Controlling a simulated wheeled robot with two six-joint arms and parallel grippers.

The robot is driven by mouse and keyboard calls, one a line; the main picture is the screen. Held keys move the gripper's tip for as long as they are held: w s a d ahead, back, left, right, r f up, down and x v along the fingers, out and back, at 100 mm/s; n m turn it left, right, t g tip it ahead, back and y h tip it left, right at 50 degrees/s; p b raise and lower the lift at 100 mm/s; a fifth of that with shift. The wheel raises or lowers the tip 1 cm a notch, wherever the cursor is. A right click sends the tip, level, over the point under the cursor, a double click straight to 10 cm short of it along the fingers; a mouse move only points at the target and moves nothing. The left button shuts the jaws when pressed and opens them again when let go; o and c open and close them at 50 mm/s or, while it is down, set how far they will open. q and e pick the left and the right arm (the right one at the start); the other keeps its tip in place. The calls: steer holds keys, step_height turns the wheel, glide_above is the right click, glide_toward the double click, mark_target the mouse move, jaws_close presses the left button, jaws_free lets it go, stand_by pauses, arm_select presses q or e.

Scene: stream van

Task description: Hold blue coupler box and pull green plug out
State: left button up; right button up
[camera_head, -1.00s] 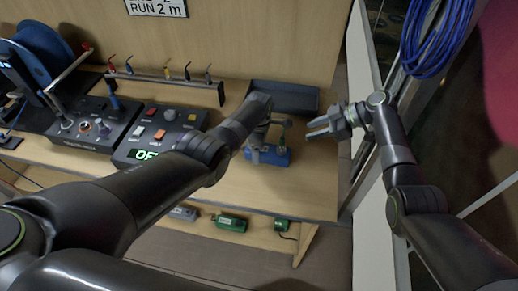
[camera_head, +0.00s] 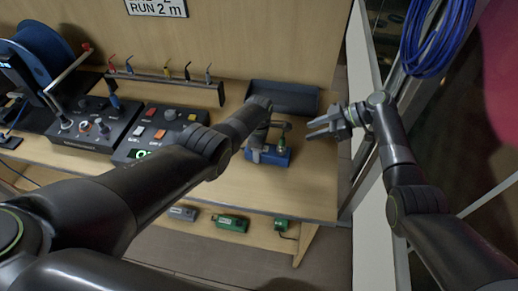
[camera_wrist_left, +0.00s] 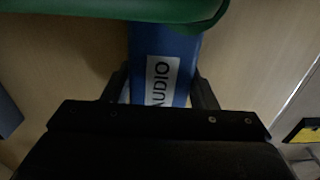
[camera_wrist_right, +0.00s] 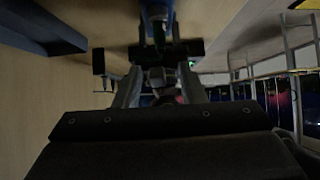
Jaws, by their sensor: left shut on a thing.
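The blue coupler box (camera_head: 270,156) is at the right end of the bench in the head view. The left wrist view shows the box (camera_wrist_left: 160,72), labelled AUDIO, between the fingers of my left gripper (camera_wrist_left: 160,92), which is shut on it. The green plug (camera_head: 281,145) stands at the box's right part; a large green part, probably the plug (camera_wrist_left: 150,8), crosses the top of the left wrist view. My right gripper (camera_head: 310,130) is open and empty, right of the plug and apart from it. Its spread fingers (camera_wrist_right: 158,85) also show in the right wrist view.
A dark tray (camera_head: 290,98) lies behind the box against the back panel. Control panels (camera_head: 155,130) and a hook rack (camera_head: 165,80) stand to the left. A window frame and blue cable coil (camera_head: 435,40) are at the right. Green boxes (camera_head: 231,223) sit on the lower shelf.

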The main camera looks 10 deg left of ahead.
steer(key=shift+o, duration=0.5)
steer(key=shift+w+d+f, duration=0.1)
steer(key=shift+f, duration=0.2)
steer(key=w+d+f+t+h, duration=0.1)
steer(key=d+f, duration=0.1)
steer(key=w+d+f+t+h, duration=0.1)
steer(key=f+t+h, duration=0.1)
steer(key=f, duration=0.1)
steer(key=w+d+f+t+h, duration=0.2)
steer(key=f, duration=0.1)
steer(key=shift+d+f, duration=0.15)
steer(key=shift+d, duration=0.15)
steer(key=d+t, duration=0.1)
steer(key=w+d+f+h, duration=0.1)
steer(key=d+t+h, duration=0.1)
steer(key=shift+w+d+f+n+t, duration=0.1)
steer(key=shift+w+f+n+t, duration=0.2)
steer(key=shift+n, duration=0.1)
step_height(320, 180, up, 3)
steer(key=d+n+t+h, duration=0.2)
steer(key=d+n+t, duration=0.1)
steer(key=n+t, duration=0.5)
steer(key=n+g+y, duration=0.2)
steer(key=n+y, duration=0.9)
steer(key=n, duration=0.7)
glide_toward(284, 144)
steer(key=x, duration=1)
steer(key=shift+w+a, duration=0.3)
